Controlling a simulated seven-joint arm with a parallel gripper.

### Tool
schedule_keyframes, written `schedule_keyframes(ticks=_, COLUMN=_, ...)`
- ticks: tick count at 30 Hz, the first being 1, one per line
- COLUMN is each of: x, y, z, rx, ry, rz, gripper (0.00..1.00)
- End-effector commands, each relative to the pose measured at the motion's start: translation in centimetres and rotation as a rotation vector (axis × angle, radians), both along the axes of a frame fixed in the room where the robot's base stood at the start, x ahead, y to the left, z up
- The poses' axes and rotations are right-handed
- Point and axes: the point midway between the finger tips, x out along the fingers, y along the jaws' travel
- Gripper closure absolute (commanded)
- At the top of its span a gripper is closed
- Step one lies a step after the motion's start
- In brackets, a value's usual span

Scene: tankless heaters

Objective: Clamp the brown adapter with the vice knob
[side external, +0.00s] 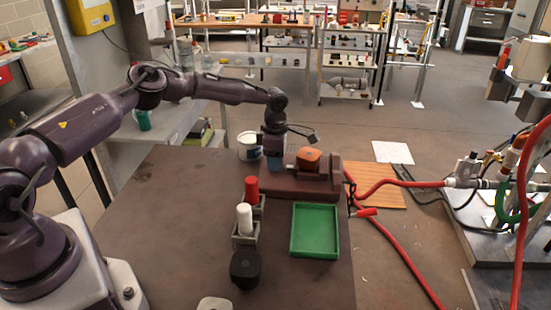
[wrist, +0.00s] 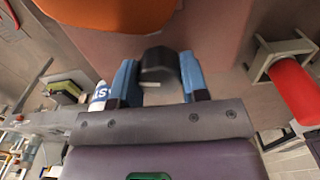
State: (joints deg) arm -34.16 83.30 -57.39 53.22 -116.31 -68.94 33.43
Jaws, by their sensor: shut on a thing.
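The brown adapter (side external: 308,158), orange-brown in colour, sits on top of the dark red vice (side external: 312,185) in the side view. Its lower edge shows at the top of the wrist view (wrist: 112,12). The black vice knob (wrist: 158,65) sticks out from the vice's end, between my blue fingers. My gripper (wrist: 160,80) is shut on the knob, one finger on each side. In the side view my gripper (side external: 273,163) is at the vice's left end, and the knob is hidden there. Whether the vice jaws touch the adapter cannot be told.
A red bottle (side external: 251,188) and a white bottle (side external: 244,218) stand in grey holders, with a black block (side external: 245,268) nearer the front. An empty green tray (side external: 315,231) lies right of them. The table's left side is clear.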

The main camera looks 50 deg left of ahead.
Motion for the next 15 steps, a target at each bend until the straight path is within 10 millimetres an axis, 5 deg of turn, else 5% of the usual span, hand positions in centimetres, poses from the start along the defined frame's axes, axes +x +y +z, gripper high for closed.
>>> schedule_keyframes(ticks=5, x=-0.07, y=0.03, z=0.15, rx=0.001, ry=0.005, rz=0.001, gripper=0.83)
schedule_keyframes(ticks=6, x=-0.07, y=0.03, z=0.15, rx=0.001, ry=0.005, rz=0.001, gripper=0.52)
schedule_keyframes(ticks=7, x=-0.06, y=0.02, z=0.13, rx=0.000, ry=0.004, rz=0.001, gripper=0.48)
schedule_keyframes(ticks=15, x=-0.02, y=0.02, z=0.14, rx=0.001, ry=0.002, rz=0.002, gripper=0.48)
